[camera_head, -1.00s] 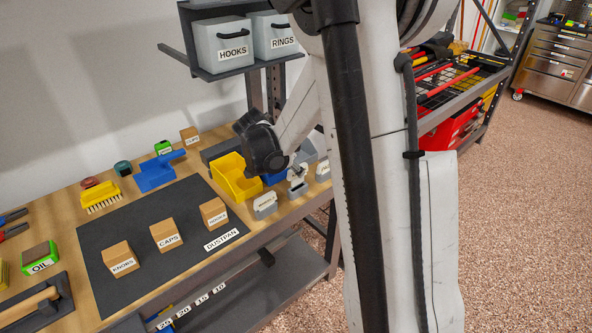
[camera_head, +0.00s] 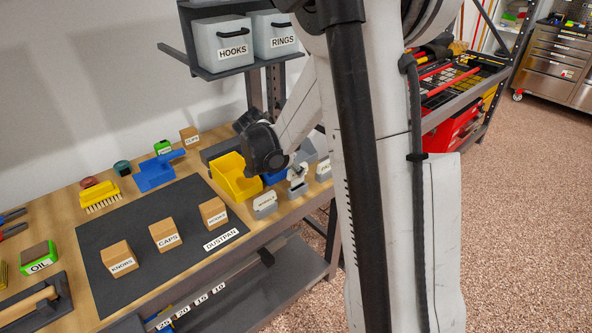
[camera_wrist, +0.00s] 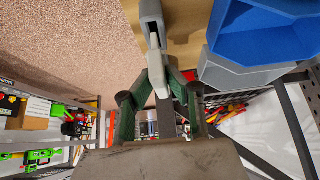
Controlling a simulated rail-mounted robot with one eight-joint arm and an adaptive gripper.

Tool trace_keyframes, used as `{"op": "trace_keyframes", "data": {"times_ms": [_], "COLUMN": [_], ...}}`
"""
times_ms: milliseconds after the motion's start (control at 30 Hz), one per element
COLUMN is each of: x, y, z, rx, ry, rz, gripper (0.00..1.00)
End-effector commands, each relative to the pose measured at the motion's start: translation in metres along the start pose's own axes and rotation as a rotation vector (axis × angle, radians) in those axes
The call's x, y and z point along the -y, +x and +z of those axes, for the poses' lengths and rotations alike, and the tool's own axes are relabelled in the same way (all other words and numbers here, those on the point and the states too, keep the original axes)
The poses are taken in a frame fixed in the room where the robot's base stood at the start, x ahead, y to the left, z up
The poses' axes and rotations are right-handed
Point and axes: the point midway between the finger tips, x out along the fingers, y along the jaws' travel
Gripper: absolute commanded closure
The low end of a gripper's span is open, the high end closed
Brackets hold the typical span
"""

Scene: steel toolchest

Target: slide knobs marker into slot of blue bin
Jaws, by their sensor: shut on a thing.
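My gripper (camera_wrist: 158,80) is shut on a thin light-grey piece (camera_wrist: 161,88) in the wrist view, apparently the marker; no lettering on it can be read. The held piece lies close to a grey upright part with a dark slot (camera_wrist: 151,14); I cannot tell whether it has entered it. The blue bin (camera_wrist: 262,38) is to the right of the gripper in the wrist view, with a grey body beside it. In the head view the blue bin (camera_head: 274,179) is mostly hidden by my wrist and the yellow bin.
The yellow bin (camera_head: 237,180) stands left of my wrist. Grey labelled holders (camera_head: 265,206) line the bench's front edge. Boxes marked KNOBS (camera_head: 119,257) and CAPS (camera_head: 165,235) sit on the dark mat (camera_head: 150,205). A shelf with HOOKS (camera_head: 223,45) and RINGS bins hangs above.

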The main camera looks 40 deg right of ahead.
Motion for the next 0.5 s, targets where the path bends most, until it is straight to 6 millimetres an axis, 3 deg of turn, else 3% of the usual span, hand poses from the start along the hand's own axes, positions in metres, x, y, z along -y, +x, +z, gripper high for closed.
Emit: {"op": "trace_keyframes", "data": {"times_ms": [500], "x": [0.0002], "y": [0.0042], "z": [0.0028], "rx": [0.000], "ry": [0.000], "rz": [0.000], "gripper": [1.00]}}
